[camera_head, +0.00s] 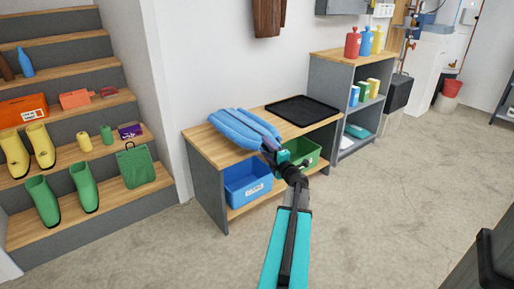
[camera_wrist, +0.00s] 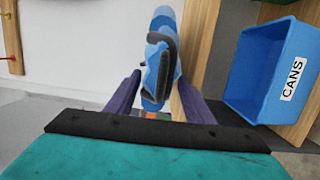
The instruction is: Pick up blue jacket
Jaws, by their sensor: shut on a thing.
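The blue jacket (camera_head: 243,127) lies folded on the left part of a wooden bench top (camera_head: 206,148) in the head view. In the wrist view the jacket (camera_wrist: 162,28) shows blue patches and a dark strip, and part of it sits between the fingers. My gripper (camera_head: 267,147) is at the jacket's near right end, shut on it. In the wrist view my gripper (camera_wrist: 160,78) has a dark purple finger on each side of the jacket. The exact contact points are partly hidden. The jacket appears at bench-top height; I cannot tell whether it is lifted.
A black tray (camera_head: 303,110) lies on the bench to the right. Below are a blue bin (camera_head: 247,184) labelled CANS in the wrist view (camera_wrist: 268,72) and a green bin (camera_head: 306,152). Steps with boots (camera_head: 84,187) stand left. Floor at the right (camera_head: 400,190) is clear.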

